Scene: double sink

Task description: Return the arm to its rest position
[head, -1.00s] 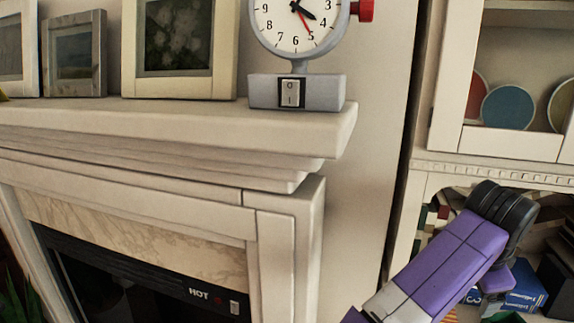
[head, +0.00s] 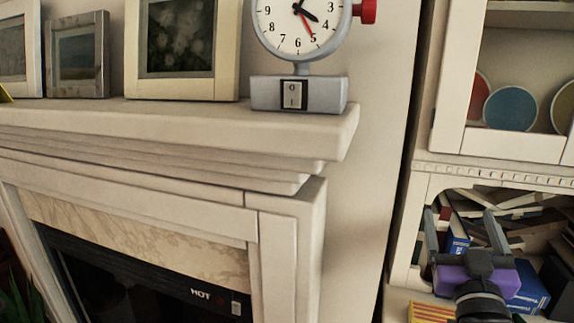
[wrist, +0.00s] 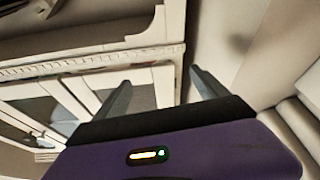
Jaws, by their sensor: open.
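My gripper (head: 464,232) is at the lower right of the head view, in front of the shelf opening of the white cabinet. Its two grey fingers point up and stand apart, with nothing between them. A purple body and a black joint show below the fingers. In the wrist view my gripper (wrist: 160,88) also has its fingers spread and empty, with the cabinet and pale wall beyond. No object is held.
A white mantel (head: 180,120) with a fireplace fills the left. A clock on a grey base (head: 325,95) and picture frames (head: 192,48) stand on it. The white cabinet (head: 490,165) at right holds plates above and jumbled books below. Bare wall (head: 370,170) lies between.

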